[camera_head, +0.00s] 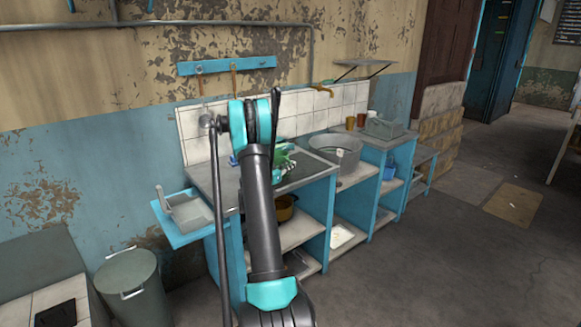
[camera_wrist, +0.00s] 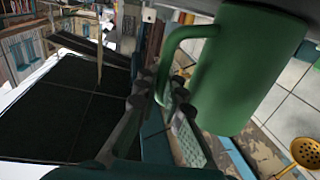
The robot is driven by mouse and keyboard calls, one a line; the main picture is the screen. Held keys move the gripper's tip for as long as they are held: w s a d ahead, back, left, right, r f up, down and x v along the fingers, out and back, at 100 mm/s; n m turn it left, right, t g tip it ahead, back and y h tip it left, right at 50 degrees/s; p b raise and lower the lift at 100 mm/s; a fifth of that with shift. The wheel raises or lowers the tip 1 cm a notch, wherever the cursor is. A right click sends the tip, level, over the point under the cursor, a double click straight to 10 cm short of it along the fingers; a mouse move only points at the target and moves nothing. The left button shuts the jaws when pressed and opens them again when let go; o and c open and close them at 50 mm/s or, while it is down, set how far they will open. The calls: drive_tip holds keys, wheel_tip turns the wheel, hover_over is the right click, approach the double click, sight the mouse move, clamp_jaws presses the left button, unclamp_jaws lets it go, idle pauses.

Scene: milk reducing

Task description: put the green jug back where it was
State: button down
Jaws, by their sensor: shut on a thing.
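The green jug (camera_wrist: 248,70) fills the upper right of the wrist view, tilted in that picture. Its curved handle reaches toward my gripper (camera_wrist: 165,92), whose fingers are closed at the handle. In the head view, a small patch of green shows beside my arm over the counter (camera_head: 312,169), and my arm hides most of the gripper and jug. Whether the jug touches the counter cannot be told.
A lidded bin (camera_head: 131,284) stands lower left. The right floor is open.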

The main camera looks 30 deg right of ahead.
drive_tip(key=shift+f, duration=0.1)
drive_tip(key=c, duration=1.6)
unclamp_jaws()
drive_tip(key=shift+c, duration=0.2)
drive_tip(key=shift+a, duration=0.25)
drive_tip(key=v, duration=1.1)
drive_tip(key=s+a+f+n+y, duration=0.3)
drive_tip(key=s+a+n+y, duration=0.4)
drive_tip(key=s+a, duration=1)
drive_tip(key=s+a+f+n+y, duration=0.3)
drive_tip(key=s+a+n+y, duration=0.5)
drive_tip(key=s+a, duration=0.9)
drive_tip(key=shift+a+f+y, duration=0.15)
drive_tip(key=shift+a+y, duration=0.5)
drive_tip(key=shift+y, duration=0.55)
